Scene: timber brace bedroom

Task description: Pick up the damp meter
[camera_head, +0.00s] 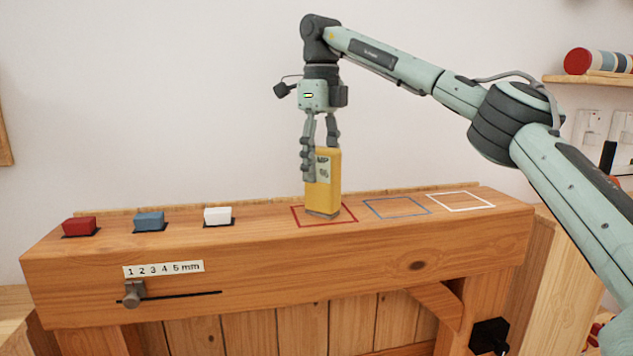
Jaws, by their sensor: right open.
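The damp meter (328,183) is a yellow upright block with a grey foot and a pale label reading "MP" and "%". It stands on the timber beam (190,262), inside the red outlined square (349,221). My right gripper (321,160) points straight down over the meter's top and is open. One finger shows along the meter's left side; the other goes down behind its top, and its tip is hidden. I cannot tell whether either finger touches it. My left gripper is not in view.
Red (79,226), blue (149,221) and white (217,215) blocks sit on dark patches at the beam's left. Empty blue (397,208) and white (460,201) outlined squares lie right of the meter. A slider (133,294) is on the beam's front.

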